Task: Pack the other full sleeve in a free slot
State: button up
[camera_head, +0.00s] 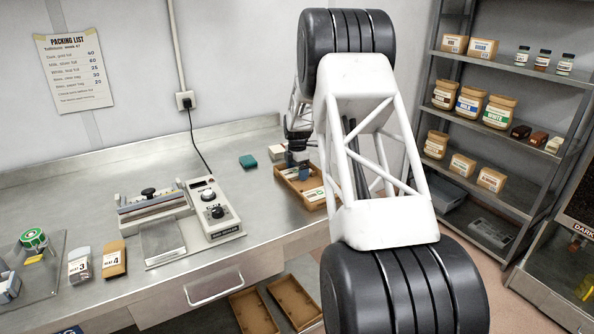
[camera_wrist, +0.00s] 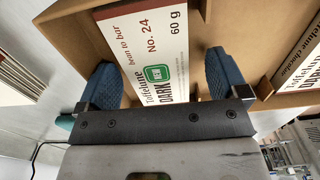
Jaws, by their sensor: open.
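A cream and red-brown sleeve labelled DARK, No. 24, 60 g (camera_wrist: 150,40) lies in a cardboard tray, between the fingers of my gripper (camera_wrist: 165,75). The fingers are open with blue pads, one at each side of the sleeve; I cannot tell whether either touches it. A second, similar sleeve (camera_wrist: 303,58) lies in another compartment at the right, behind a divider. In the head view my gripper (camera_head: 298,172) is down at the cardboard tray (camera_head: 318,206) on the bench, and a pale sleeve (camera_head: 316,194) shows in its near part. My arm and gripper hide part of the tray.
A pale stack (camera_head: 277,152) stands just left of my gripper, near a teal block (camera_head: 248,161). A sealing machine (camera_head: 215,212) and pouches marked 3 (camera_head: 79,267) and 4 (camera_head: 114,259) are further left. Shelves (camera_head: 510,140) stand at right. Bench between machine and tray is clear.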

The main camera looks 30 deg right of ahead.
jog(key=shift+r, duration=3.9)
jog(key=shift+a+r, duration=0.1)
jog(key=shift+s+a+r, duration=0.15)
jog(key=shift+a+r, duration=0.05)
jog(key=s+a+r+m+t, duration=0.1)
jog(key=s+a+r+m, duration=0.4)
jog(key=s+a+r, duration=0.5)
jog(key=s+a+r+m, duration=0.4)
jog(key=s+a+r, duration=0.2)
jog(key=s+a, duration=0.8)
jog(key=s+a+f+m, duration=0.1)
jog(key=s+a+m, duration=0.2)
jog(key=s, duration=0.7)
jog(key=s+a+f+m+t, duration=0.1)
jog(key=s+a+m, duration=0.2)
jog(key=s, duration=0.7)
jog(key=s+a+f+m, duration=0.1)
jog(key=s+a+m, duration=0.2)
jog(key=s, duration=0.8)
jog(key=shift+a+f+t, duration=0.3)
jog(key=shift+a+f, duration=0.1)
jog(key=shift+a, duration=0.6)
